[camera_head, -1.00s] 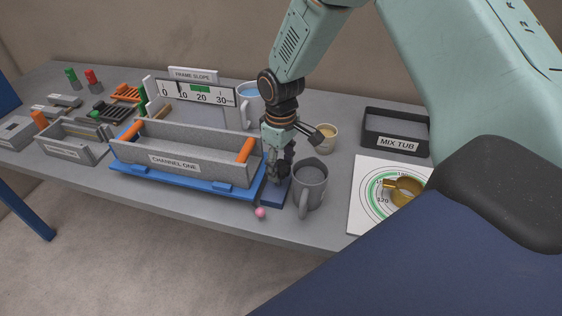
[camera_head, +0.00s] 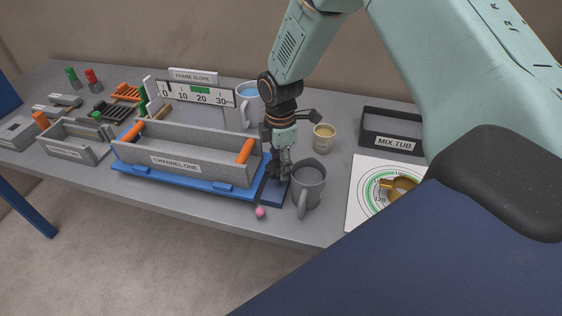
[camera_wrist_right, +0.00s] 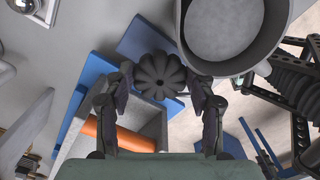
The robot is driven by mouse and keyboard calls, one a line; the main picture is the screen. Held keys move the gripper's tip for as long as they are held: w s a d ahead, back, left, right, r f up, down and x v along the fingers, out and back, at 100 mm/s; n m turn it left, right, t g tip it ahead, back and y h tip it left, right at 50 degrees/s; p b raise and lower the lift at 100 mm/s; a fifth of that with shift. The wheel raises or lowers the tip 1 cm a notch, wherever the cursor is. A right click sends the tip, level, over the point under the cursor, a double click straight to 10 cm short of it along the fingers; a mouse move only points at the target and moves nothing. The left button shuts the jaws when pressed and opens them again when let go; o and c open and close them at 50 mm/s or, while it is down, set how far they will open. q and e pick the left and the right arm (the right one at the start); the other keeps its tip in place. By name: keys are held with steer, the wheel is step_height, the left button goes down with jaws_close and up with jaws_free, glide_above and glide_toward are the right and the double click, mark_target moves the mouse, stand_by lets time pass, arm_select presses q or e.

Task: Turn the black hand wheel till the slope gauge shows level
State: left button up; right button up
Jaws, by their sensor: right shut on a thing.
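The black hand wheel (camera_wrist_right: 160,75), a lobed knob, sits between the fingers of my right gripper (camera_wrist_right: 162,78) in the right wrist view. In the head view my right gripper (camera_head: 279,168) points down at the right end of the blue frame (camera_head: 190,180), shut on the wheel and mostly hiding it. The slope gauge (camera_head: 195,94), under a FRAME SLOPE sign, has a scale from 0 to 30 and a green band near 20. A dark pointer seems to stand near its 0 end, outside the green. My left gripper is not in view.
A grey trough labelled CHANNEL ONE (camera_head: 185,157) sits on the frame. A grey mug (camera_head: 308,187) stands close right of my gripper. A beige cup (camera_head: 324,137), MIX TUB (camera_head: 392,130) and round-dial sheet (camera_head: 362,190) lie further right. A pink ball (camera_head: 260,212) is near the front edge.

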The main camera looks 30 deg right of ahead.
mark_target(279, 165)
steer(key=n, duration=0.4)
steer(key=shift+w, duration=0.2)
steer(key=shift+n+b, duration=0.3)
steer(key=shift+n, duration=1.5)
steer(key=shift+a+n, duration=0.1)
steer(key=shift+n, duration=0.2)
steer(key=o, duration=1.2)
steer(key=shift+c, duration=0.2)
steer(key=shift+r, duration=4)
